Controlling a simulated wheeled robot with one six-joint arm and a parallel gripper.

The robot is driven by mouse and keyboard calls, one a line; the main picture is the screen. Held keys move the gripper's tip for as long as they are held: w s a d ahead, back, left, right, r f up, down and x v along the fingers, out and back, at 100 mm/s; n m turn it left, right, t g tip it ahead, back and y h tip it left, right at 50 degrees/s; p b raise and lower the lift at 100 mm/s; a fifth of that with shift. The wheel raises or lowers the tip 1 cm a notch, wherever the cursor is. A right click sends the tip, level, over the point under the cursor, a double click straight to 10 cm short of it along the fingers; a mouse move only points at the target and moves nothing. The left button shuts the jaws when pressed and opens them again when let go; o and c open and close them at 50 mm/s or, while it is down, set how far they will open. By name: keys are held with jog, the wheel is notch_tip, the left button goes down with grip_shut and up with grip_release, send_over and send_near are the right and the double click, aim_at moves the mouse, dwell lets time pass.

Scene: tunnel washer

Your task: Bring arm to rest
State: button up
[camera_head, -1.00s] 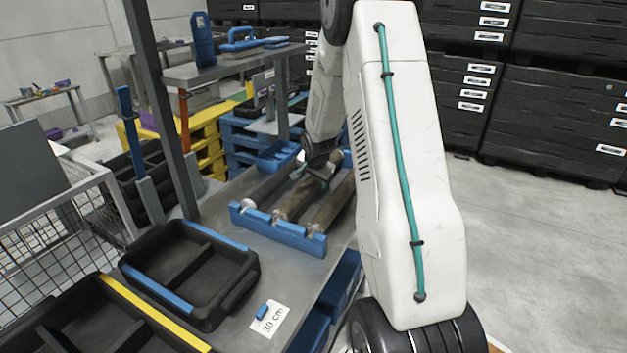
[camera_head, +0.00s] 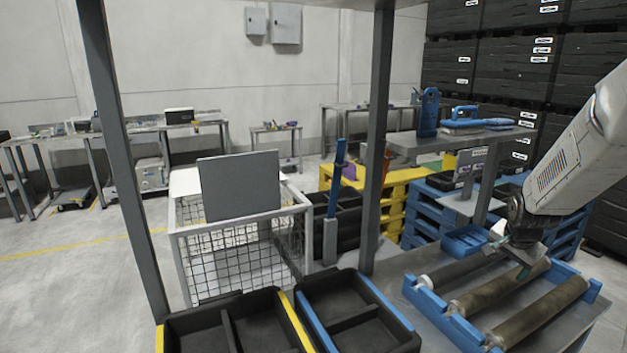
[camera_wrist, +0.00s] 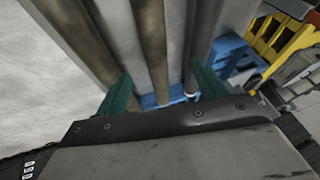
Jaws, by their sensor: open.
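My arm reaches in from the right in the head view, with my gripper (camera_head: 524,262) above the blue rack of rollers. In the wrist view my gripper (camera_wrist: 158,88) shows two green fingers spread apart, with nothing held between them. Brown rollers (camera_wrist: 152,50) lie beyond and below the fingers. In the head view the rollers (camera_head: 500,287) lie side by side in the blue rack (camera_head: 440,312). The gap between fingers and rollers is hard to judge.
A black bin with a yellow edge (camera_head: 293,322) and one with a blue edge (camera_head: 391,305) stand left of the rack. A wire cage (camera_head: 232,262) stands behind them. A grey post (camera_head: 378,140) rises near the rack. A raised shelf (camera_head: 470,137) holds blue tools.

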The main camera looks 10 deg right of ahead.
jog(key=s+a+r+n+g+y, duration=0.1)
jog(key=s+a+r+n, duration=0.2)
jog(key=s+a+r, duration=0.45)
jog(key=s+a+r+n+y, duration=0.1)
jog(key=s+a+r+n, duration=0.3)
jog(key=a, duration=0.6)
jog(key=s+a+r+n+g, duration=0.1)
jog(key=s+a+n, duration=0.2)
jog(key=s, duration=0.6)
jog(key=s+a+r+n+g+y, duration=0.1)
jog(key=s+a+n, duration=0.2)
jog(key=s+a, duration=0.3)
jog(key=s, duration=0.4)
jog(key=shift+a+r, duration=0.2)
jog(key=shift+a, duration=0.15)
